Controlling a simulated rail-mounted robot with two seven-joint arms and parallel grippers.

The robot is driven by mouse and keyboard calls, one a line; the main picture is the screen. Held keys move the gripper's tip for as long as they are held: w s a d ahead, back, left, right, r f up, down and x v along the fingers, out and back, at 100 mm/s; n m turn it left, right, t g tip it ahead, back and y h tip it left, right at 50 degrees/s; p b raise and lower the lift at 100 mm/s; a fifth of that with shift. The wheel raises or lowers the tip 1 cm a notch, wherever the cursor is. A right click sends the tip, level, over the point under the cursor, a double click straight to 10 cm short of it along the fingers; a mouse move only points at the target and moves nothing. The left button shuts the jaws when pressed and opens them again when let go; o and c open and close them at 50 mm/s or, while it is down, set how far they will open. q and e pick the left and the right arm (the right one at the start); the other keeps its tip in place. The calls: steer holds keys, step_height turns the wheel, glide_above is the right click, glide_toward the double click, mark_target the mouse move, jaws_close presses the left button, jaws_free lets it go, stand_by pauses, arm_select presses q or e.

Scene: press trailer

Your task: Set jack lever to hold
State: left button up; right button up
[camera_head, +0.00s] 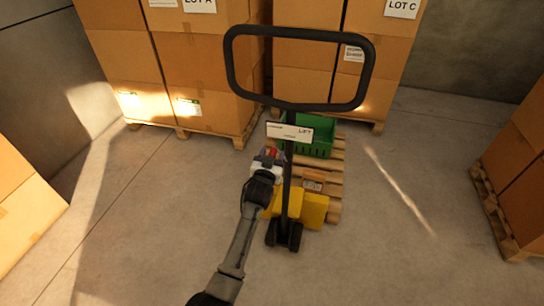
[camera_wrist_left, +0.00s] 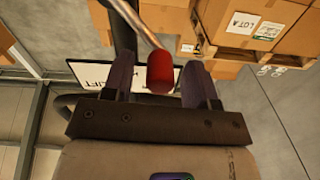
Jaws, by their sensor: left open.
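The pallet jack's black loop handle (camera_head: 366,75) stands upright in the middle of the head view. Below it is a white label plate (camera_head: 290,131); I can read LIFT at its right end, its other words are too small. The jack lever has a red knob (camera_wrist_left: 160,73) on a thin metal rod (camera_wrist_left: 136,22). My left gripper (camera_head: 268,158) is just left of the jack's post, below the plate. In the left wrist view its open fingers stand either side of the red knob, with a gap visible on each side. My right gripper is not in view.
The jack's yellow body (camera_head: 313,210) is at a wooden pallet (camera_head: 329,178) bearing a green crate (camera_head: 318,136). Stacked cartons (camera_head: 120,60) on pallets stand behind, with more cartons (camera_head: 515,150) at the right. Concrete floor (camera_head: 400,240) is clear at the front right.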

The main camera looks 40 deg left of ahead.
arm_select(q)
steer(key=shift+c, duration=0.4)
jaws_close()
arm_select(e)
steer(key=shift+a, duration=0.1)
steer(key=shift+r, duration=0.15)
